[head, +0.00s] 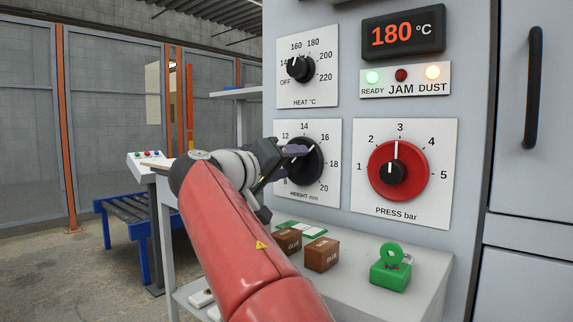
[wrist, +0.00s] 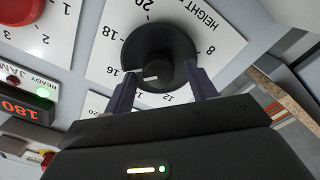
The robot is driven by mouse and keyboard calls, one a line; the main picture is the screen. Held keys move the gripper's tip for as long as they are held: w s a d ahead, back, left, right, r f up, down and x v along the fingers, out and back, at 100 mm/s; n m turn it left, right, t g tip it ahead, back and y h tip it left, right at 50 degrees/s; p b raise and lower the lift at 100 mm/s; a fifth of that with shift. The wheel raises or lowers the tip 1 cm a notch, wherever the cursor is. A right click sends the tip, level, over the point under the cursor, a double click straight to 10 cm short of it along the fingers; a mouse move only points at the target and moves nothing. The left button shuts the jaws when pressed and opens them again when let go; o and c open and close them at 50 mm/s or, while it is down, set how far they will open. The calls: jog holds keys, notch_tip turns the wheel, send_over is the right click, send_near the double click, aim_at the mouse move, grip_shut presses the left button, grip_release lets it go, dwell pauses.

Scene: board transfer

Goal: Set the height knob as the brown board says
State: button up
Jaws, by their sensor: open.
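The black height knob (head: 308,162) sits on a white dial plate marked HEIGHT mm, with numbers from 8 to 20. My gripper (head: 287,162) is at the knob, partly covering the dial's left side in the head view. In the wrist view the knob (wrist: 168,48) appears upside down between the two open dark fingers of my gripper (wrist: 161,88). Its white pointer mark points close to 16. I cannot tell whether the fingers touch it. A thin brown board-like edge (head: 158,163) shows at the left table; no writing on it is readable.
The heat knob (head: 299,68) is above and the red press knob (head: 397,170) is to the right. The display (head: 403,33) reads 180 °C. The green READY and amber DUST lamps are lit. Brown GLUE boxes (head: 322,254) and a green padlock-like object (head: 391,270) stand on the ledge below.

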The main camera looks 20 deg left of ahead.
jog(key=v, duration=0.7)
jog(key=shift+s+a, duration=0.15)
jog(key=shift+s, duration=0.2)
